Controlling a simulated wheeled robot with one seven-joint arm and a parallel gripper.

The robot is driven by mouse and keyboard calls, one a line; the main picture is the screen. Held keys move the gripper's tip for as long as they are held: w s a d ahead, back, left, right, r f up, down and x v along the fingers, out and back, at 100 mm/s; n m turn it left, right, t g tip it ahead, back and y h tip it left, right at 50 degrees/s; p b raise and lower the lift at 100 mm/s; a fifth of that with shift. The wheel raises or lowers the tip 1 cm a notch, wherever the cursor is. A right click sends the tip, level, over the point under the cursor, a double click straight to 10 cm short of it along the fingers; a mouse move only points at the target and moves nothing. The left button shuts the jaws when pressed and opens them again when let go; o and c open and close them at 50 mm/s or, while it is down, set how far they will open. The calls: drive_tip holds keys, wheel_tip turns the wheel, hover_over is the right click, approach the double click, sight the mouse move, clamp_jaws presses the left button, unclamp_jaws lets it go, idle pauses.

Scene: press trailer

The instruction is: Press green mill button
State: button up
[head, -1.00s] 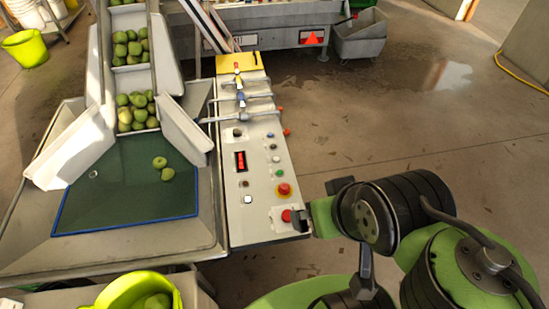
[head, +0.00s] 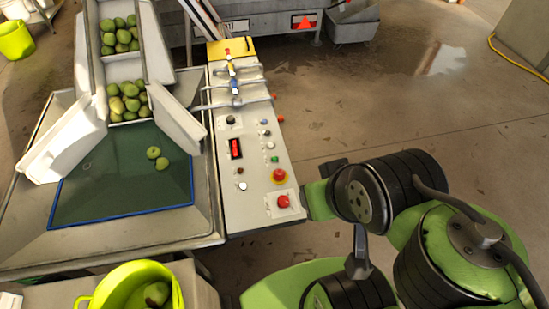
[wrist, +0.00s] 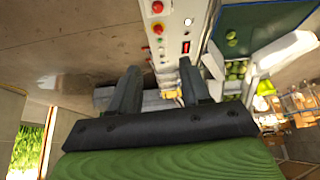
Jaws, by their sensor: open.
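The green button (head: 274,159) is a small round button on the pale control panel (head: 243,190), above the red button on the yellow disc (head: 279,176). It also shows, small, in the wrist view (wrist: 161,43). My gripper (wrist: 158,88) shows in the wrist view with its two dark fingers apart and nothing between them. The fingers are apart from the green button, which appears beyond them in the upper part of that view. In the head view the fingers are hidden, and my green and black arm lies to the right of the panel.
Another red button (head: 283,201) sits near the panel's lower end, with a white button (head: 242,186) to its left. A red display (head: 235,148) and metal levers (head: 235,101) are farther up. The apple chute (head: 122,75) stands left. Open floor lies right.

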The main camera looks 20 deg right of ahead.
clamp_jaws()
idle(1.2)
